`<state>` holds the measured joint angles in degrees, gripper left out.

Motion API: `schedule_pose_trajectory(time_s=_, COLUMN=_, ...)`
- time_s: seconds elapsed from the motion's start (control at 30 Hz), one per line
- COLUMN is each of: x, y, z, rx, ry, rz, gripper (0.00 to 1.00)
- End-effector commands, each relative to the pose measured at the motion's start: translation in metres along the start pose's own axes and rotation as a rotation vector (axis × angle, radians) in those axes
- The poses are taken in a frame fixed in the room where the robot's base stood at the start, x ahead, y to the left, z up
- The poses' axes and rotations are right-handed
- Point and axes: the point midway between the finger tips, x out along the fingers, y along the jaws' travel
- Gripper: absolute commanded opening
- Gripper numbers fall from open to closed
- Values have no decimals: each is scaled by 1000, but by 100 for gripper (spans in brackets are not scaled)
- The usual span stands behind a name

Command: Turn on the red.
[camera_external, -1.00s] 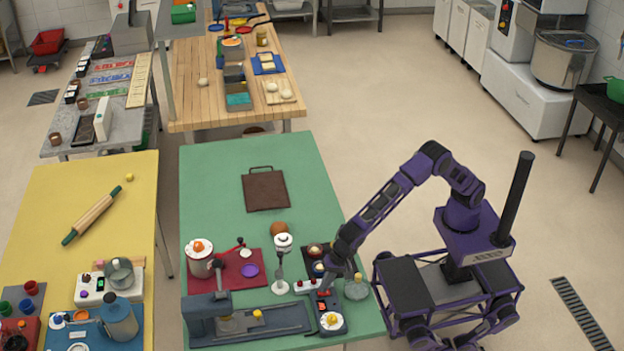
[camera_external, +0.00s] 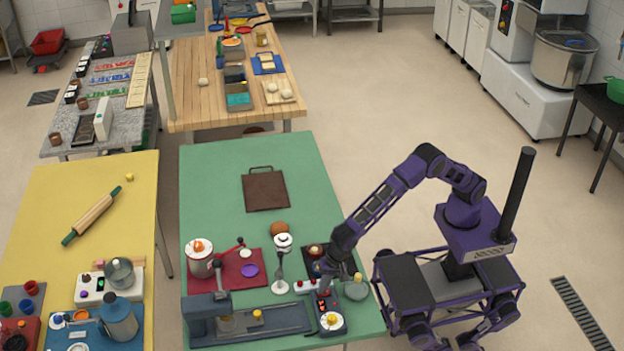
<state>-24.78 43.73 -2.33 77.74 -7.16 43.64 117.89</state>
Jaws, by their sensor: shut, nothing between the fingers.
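My gripper (camera_external: 324,287) is shut and empty, pointing down at the near right corner of the green table (camera_external: 220,170). It is just above or touching a dark control panel (camera_external: 325,303) with small red marks. A small white strip with red knobs (camera_external: 304,286) sits directly left of the gripper. A round white piece with a yellow-orange knob (camera_external: 332,321) sits at the panel's near end. Which red control is meant, and whether any is on, is too small to tell. My fingers hide part of the panel.
A white-topped stand (camera_external: 283,242) rises left of my gripper. A red mat (camera_external: 230,280) with a pot and a grey press machine (camera_external: 207,316) are farther left. A glass bowl (camera_external: 356,289) is close on the right. The table's far half is mostly clear, except for a brown board (camera_external: 265,190).

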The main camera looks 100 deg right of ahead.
Motion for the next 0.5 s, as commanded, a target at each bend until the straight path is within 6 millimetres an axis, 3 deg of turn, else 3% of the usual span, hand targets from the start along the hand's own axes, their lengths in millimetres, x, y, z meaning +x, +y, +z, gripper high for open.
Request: schedule_pose_trajectory(time_s=0.5, x=0, y=20, z=0, rx=-1, ry=4, rz=12, gripper=0)
